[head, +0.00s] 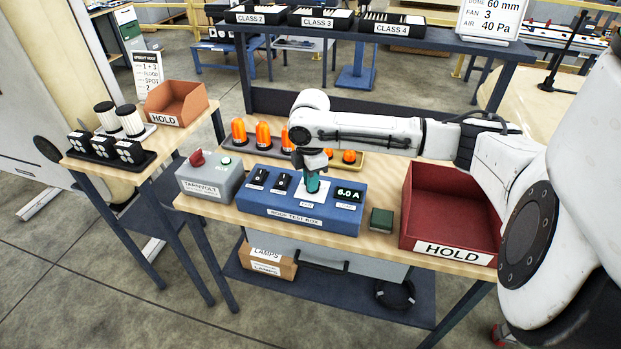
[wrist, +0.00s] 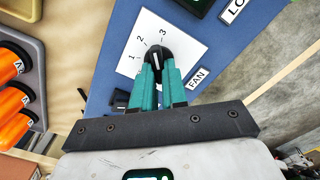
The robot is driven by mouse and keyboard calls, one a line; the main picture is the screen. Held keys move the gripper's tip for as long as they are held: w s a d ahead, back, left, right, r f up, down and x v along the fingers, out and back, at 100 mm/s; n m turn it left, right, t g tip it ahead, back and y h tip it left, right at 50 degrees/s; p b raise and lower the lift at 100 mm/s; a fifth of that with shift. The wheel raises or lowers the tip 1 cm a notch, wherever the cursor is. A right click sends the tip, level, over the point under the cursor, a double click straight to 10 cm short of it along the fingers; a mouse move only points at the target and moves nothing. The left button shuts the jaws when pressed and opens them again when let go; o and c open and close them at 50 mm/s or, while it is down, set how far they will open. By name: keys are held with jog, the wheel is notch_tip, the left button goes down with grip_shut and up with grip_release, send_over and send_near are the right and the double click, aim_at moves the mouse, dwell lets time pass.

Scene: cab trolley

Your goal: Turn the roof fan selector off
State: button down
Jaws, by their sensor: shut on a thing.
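The roof fan selector is a black round knob (wrist: 157,55) with a white pointer mark, on a white plate (wrist: 180,38) numbered 1, 2 and 3 and labelled FAN. In the wrist view the pointer runs roughly up the picture, towards the 2 and 3 side; its exact setting is hard to tell. My gripper (wrist: 157,76) has its teal fingers shut on the knob's sides. In the head view my gripper (head: 313,182) reaches down onto the blue roof test box (head: 285,215) and hides the knob. Any off mark is hidden.
Two black switches (head: 270,182) sit left of the fan plate, and a display (head: 349,194) reading 6.0 A sits right. A grey box with a red knob (head: 210,180), orange lamps (head: 263,136) and a red HOLD bin (head: 448,205) stand around the test box.

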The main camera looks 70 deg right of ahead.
jog(key=n, duration=0.5)
jog(key=shift+s+a+n, duration=0.1)
jog(key=shift+n, duration=0.2)
jog(key=n+b, duration=0.2)
jog(key=n, duration=0.4)
jog(key=shift+s+f, duration=0.1)
jog(key=shift+s, duration=0.05)
jog(key=n+b, duration=0.2)
jog(key=n, duration=0.3)
jog(key=shift+s+n, duration=0.15)
jog(key=shift+n, duration=0.25)
jog(key=n+b, duration=0.2)
jog(key=n, duration=0.1)
jog(key=shift+d, duration=0.2)
jog(key=shift+n+b, duration=0.55)
jog(key=shift+n, duration=0.95)
jog(key=c, duration=1.2)
grip_release()
jog(key=shift+o, duration=0.2)
